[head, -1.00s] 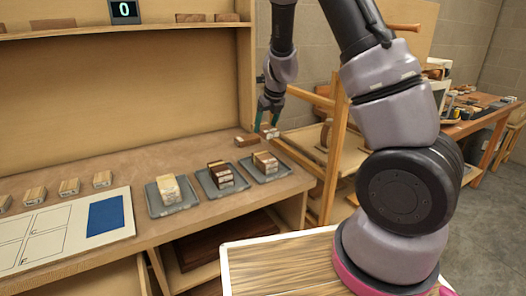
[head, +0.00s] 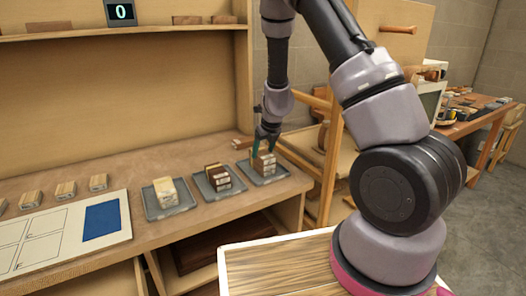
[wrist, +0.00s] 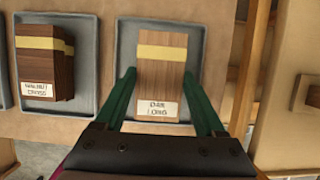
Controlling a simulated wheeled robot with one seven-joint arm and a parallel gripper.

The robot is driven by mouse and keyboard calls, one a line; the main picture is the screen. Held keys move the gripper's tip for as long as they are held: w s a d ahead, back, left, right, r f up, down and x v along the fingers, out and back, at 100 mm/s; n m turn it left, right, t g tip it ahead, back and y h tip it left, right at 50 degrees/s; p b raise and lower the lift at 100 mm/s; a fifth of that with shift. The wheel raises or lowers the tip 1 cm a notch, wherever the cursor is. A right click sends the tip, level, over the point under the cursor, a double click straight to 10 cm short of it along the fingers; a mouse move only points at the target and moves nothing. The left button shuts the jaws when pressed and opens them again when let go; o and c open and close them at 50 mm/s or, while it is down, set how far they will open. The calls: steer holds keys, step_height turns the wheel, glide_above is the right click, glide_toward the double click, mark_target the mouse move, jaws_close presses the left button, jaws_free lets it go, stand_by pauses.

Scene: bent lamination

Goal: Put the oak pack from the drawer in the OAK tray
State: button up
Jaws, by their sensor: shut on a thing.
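My gripper (head: 266,135) points down over the right-hand grey tray (head: 281,175). It is shut on a wood pack, the oak pack (wrist: 161,75), which has a yellowish band and a white label that seems to read OAK LONG. The green fingers lie along its two sides in the wrist view, with the grey tray (wrist: 215,50) around and beneath it. In the head view the oak pack (head: 264,160) shows just under the fingertips, among blocks at the tray. I cannot tell whether it rests on the blocks or hangs just above them.
A middle tray (head: 237,184) holds dark packs; its walnut pack (wrist: 42,60) shows in the wrist view. A left tray (head: 188,202) holds a pale pack. A loose wood block (head: 242,144) lies behind the right tray. A wooden frame (head: 325,170) stands close to the right.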

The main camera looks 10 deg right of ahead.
steer(key=shift+f, duration=0.1)
steer(key=o, duration=1.4)
